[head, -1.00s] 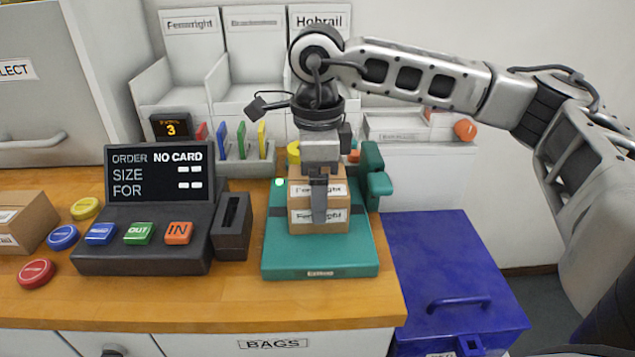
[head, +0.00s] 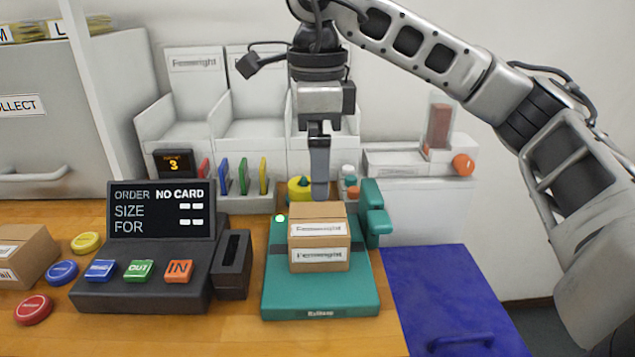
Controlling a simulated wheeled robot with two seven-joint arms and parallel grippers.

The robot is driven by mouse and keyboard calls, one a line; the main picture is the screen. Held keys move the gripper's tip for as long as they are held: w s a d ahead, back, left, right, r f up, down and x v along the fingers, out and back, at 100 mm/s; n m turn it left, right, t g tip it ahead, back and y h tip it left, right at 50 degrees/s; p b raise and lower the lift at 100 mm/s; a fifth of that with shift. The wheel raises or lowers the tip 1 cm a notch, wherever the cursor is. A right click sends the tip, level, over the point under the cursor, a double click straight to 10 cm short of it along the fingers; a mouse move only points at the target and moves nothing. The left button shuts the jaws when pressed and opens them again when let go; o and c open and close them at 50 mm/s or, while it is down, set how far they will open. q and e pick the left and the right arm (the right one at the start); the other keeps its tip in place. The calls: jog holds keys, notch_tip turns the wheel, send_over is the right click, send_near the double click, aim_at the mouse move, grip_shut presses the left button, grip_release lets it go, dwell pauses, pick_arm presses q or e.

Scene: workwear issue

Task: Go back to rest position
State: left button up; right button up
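My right gripper (head: 319,190) points straight down above the cardboard boxes, with a gap between its fingertips and the top box. It holds nothing that I can see. Its fingers line up one behind the other, so their opening is hidden. Two small boxes with "Fernwright" labels are stacked on the teal platform (head: 320,298): the upper box (head: 318,229) and the lower box (head: 319,260). My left gripper is not in view.
An order terminal (head: 150,290) with a card slot block (head: 232,265) stands left of the platform. Coloured discs and another box (head: 22,256) lie further left. White bins (head: 190,120) stand behind. A blue lidded chest (head: 440,290) is at right.

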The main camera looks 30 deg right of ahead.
jog(key=shift+r, duration=0.55)
